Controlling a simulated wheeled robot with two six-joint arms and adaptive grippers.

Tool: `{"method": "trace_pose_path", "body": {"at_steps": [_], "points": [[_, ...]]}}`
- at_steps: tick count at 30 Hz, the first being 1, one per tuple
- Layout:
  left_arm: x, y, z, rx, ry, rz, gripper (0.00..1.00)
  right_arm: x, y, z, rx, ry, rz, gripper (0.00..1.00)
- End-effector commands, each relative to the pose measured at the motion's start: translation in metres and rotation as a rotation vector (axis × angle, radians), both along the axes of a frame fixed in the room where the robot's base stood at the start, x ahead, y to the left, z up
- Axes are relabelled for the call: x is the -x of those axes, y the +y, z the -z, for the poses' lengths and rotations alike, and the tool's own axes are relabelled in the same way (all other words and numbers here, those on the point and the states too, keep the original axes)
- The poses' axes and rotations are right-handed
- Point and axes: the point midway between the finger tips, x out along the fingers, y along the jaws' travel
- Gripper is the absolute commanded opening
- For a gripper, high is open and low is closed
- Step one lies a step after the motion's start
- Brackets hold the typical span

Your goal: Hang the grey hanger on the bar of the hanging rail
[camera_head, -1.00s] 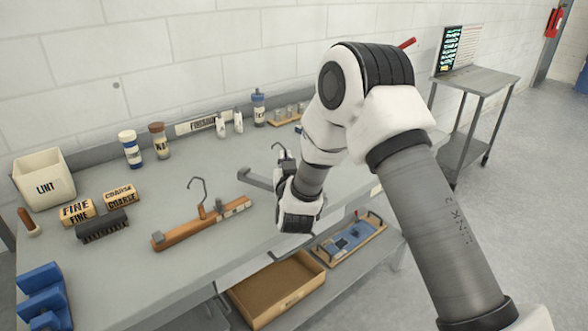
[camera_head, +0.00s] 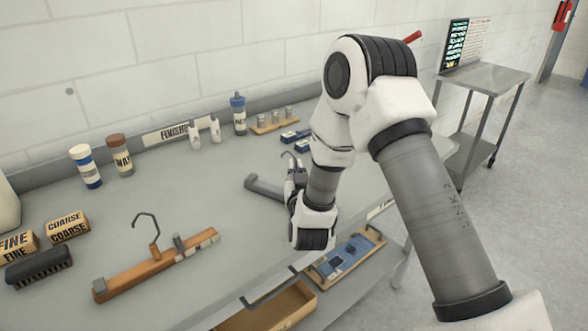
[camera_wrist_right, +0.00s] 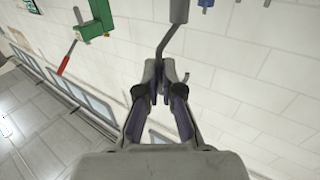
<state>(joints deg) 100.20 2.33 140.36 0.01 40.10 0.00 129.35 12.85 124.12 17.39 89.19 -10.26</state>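The grey hanger (camera_head: 265,188) is held by my right gripper (camera_head: 297,178) over the bench, partly hidden by the gripper and arm. In the right wrist view, the fingertips (camera_wrist_right: 166,76) are closed around the thin bent hook stem of the hanger, and its thicker grey body (camera_wrist_right: 179,10) runs out at the top edge. I cannot tell how high it is above the bench. I cannot make out the hanging rail or its bar in any view. My left gripper is not in view.
On the bench (camera_head: 215,175) lie a brown wooden hanger (camera_head: 155,266), sanding blocks (camera_head: 68,227), a brush (camera_head: 38,266) and bottles (camera_head: 86,166). A cardboard box (camera_head: 270,308) and a tray (camera_head: 345,258) are below. A side table (camera_head: 485,78) stands right. The wrist view shows a green device (camera_wrist_right: 97,25).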

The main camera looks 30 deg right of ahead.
Motion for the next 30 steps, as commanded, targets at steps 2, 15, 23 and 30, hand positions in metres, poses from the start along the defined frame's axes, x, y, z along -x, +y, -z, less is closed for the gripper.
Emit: {"method": "trace_pose_path", "body": {"at_steps": [2, 15, 23, 30], "points": [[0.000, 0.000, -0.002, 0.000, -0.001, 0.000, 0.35, 0.000, 0.000, -0.002, 0.000, -0.002, 0.000, 0.00], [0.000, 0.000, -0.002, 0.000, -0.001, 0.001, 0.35, 0.000, 0.000, -0.002, 0.000, 0.000, 0.000, 0.31], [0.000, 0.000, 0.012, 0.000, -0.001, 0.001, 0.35, 0.033, 0.019, 0.002, 0.003, 0.003, -0.004, 0.31], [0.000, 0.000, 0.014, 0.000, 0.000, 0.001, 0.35, 0.090, 0.048, -0.006, 0.005, 0.006, -0.003, 0.31]]}}
